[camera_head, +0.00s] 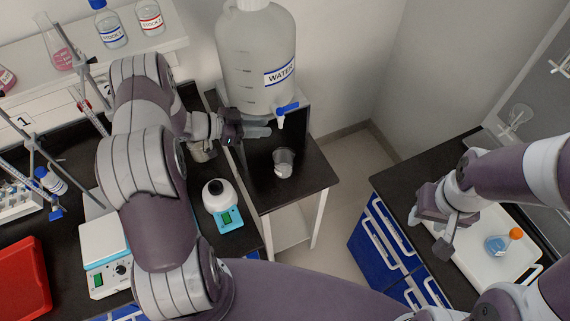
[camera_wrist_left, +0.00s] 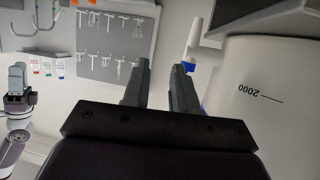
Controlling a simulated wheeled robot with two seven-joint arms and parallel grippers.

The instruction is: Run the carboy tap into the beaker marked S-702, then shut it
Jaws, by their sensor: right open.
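The carboy (camera_head: 257,55), a large translucent jug with a WATER label, stands on a raised stand. Its tap (camera_head: 287,110), with a blue handle and pale spout, is at the front; it also shows in the left wrist view (camera_wrist_left: 191,48), beside the right finger. A small clear beaker (camera_head: 283,162) stands on the lower dark shelf under the tap; I cannot read its marking. My left gripper (camera_head: 268,128) is open and empty, just left of the tap; its two fingers are apart in the wrist view (camera_wrist_left: 161,68). My right gripper (camera_head: 443,238) is open, far right, away from the carboy.
A white-and-blue device (camera_head: 222,205) and a hotplate (camera_head: 104,245) stand on the left bench. A red tray (camera_head: 22,280) lies at far left. Bottles stand on the upper shelf. A white tray (camera_head: 470,262) with an orange-capped flask (camera_head: 497,244) is on the right bench.

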